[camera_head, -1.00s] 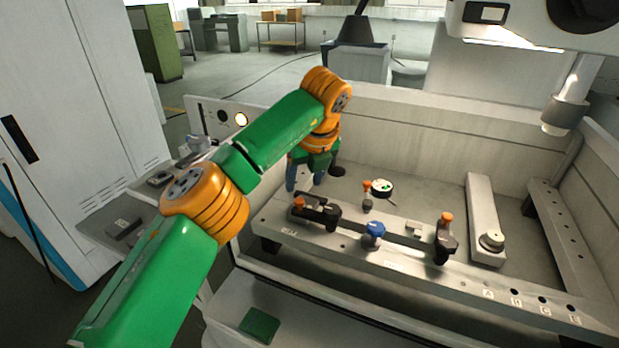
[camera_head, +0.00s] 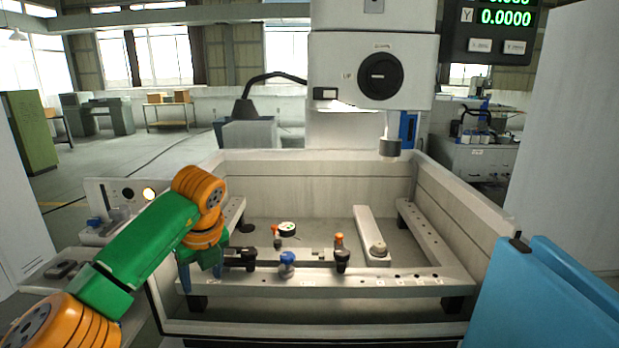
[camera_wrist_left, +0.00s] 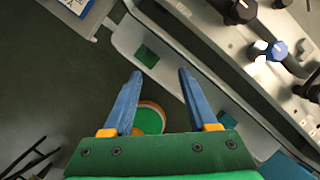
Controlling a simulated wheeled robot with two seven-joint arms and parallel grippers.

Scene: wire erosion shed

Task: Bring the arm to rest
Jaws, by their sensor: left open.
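My left arm, green with orange joints, reaches in from the lower left in the head view. My left gripper (camera_head: 201,272) points down by the left end of the clamping beam (camera_head: 330,288) at the front of the work tank. Its two blue fingers stand apart. In the left wrist view the gap between the fingers (camera_wrist_left: 160,76) is empty, with the tank's front ledge and dark floor below. My right gripper is not in view.
A blue-knobbed clamp (camera_head: 287,262) and an orange-topped clamp (camera_head: 340,252) stand on the beam. The machine head (camera_head: 372,70) hangs above the tank (camera_head: 325,165). A green pad (camera_wrist_left: 147,56) lies on the front ledge. Blue panels (camera_head: 545,300) fill the lower right.

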